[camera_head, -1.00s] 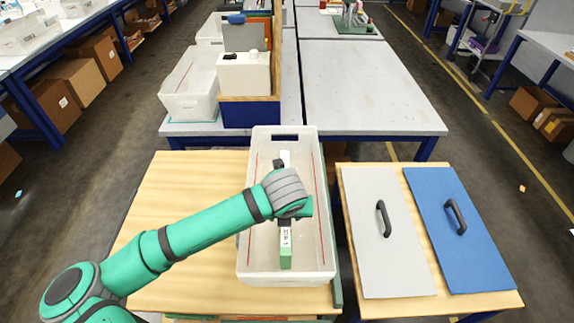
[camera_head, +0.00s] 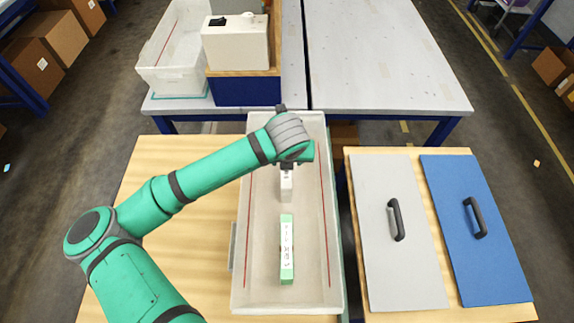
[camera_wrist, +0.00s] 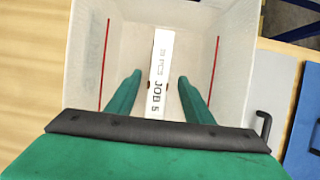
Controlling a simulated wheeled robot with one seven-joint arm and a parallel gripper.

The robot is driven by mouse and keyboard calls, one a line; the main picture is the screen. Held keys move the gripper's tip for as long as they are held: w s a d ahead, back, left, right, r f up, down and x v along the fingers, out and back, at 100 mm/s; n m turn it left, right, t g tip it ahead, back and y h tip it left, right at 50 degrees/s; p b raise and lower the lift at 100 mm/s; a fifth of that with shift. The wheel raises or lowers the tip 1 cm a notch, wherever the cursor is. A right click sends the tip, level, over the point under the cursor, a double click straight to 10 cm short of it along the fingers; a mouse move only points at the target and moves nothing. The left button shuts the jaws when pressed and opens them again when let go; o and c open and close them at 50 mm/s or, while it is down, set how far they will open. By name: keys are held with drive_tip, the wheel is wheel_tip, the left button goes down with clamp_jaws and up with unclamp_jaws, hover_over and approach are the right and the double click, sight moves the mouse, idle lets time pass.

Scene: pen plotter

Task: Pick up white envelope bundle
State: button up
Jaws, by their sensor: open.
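The white envelope bundle (camera_head: 286,187) is a narrow white block in the far half of the long white bin (camera_head: 240,285). In the head view my wrist hides its far part. In the wrist view the bundle (camera_wrist: 160,75) shows black print reading "JOB 5". My gripper (camera_wrist: 160,80) is open above it, with one green finger on each side and gaps between. The fingers are hidden in the head view. A second bundle, green with a printed white strip (camera_head: 287,250), lies nearer in the same bin, apart from the white one.
The bin's walls rise on all sides, with red lines along both long sides. A wooden table (camera_head: 165,230) lies left. A grey lid (camera_head: 385,255) and a blue lid (camera_head: 480,260) with black handles lie right. A white box (camera_head: 236,45) stands behind.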

wheel_tip(320, 180, down, 2)
drive_tip(key=shift+w+f, duration=0.15)
drive_tip(key=shift+a+f, duration=0.2)
drive_tip(key=shift+f, duration=0.25)
drive_tip(key=shift+x, duration=2.55)
drive_tip(key=shift+w+d, duration=0.1)
clamp_jaws()
